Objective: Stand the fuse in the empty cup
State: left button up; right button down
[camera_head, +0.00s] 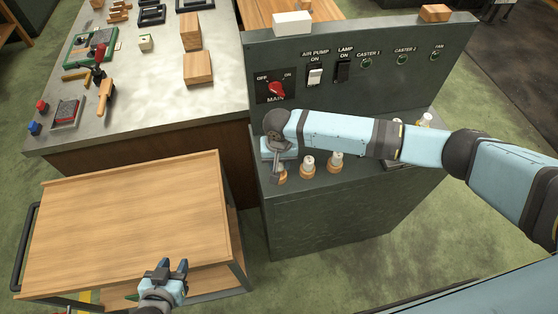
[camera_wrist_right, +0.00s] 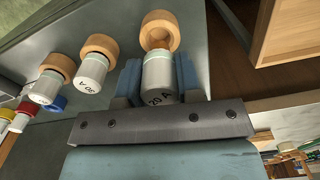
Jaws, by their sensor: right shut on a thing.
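My right gripper (camera_head: 277,162) is over the left end of the grey console's ledge. In the right wrist view it is shut on a white fuse (camera_wrist_right: 158,76) marked 20 A, with a finger on each side. The empty orange-brown cup (camera_wrist_right: 160,24) is just beyond the fuse's far end, its hollow inside partly visible. The cup also shows below the gripper in the head view (camera_head: 280,179). I cannot tell whether the fuse's end is inside the rim or only in front of it. My left gripper (camera_head: 171,267) is open and empty by the wooden cart's front edge.
Two more fuses (camera_head: 308,162) (camera_head: 335,160) stand in cups to the right on the ledge. The console's switch panel (camera_head: 370,62) rises behind. The wooden cart top (camera_head: 125,220) is clear. A workbench (camera_head: 150,95) holds blocks and tools.

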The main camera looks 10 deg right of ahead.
aim_at(279, 168)
pick_arm(q)
jog(key=shift+s, duration=0.1)
dwell(0.3)
jog(key=shift+s+f, duration=0.25)
jog(key=shift+s, duration=0.05)
pick_arm(e)
jog(key=shift+f, duration=0.45)
jog(key=shift+f, duration=0.3)
pick_arm(q)
jog(key=shift+w, duration=0.25)
pick_arm(e)
jog(key=shift+f, duration=0.2)
pick_arm(q)
jog(key=shift+w+r, duration=0.15)
jog(key=shift+w, duration=0.1)
pick_arm(e)
jog(key=shift+f, duration=0.3)
pick_arm(q)
jog(key=shift+s+f, duration=0.2)
jog(key=shift+s, duration=0.05)
pick_arm(e)
jog(key=shift+f, duration=0.4)
jog(key=c, duration=1)
grip_release()
pick_arm(q)
jog(key=shift+s+f, duration=0.1)
jog(key=shift+s, duration=0.15)
pick_arm(e)
jog(key=shift+o, duration=1.4)
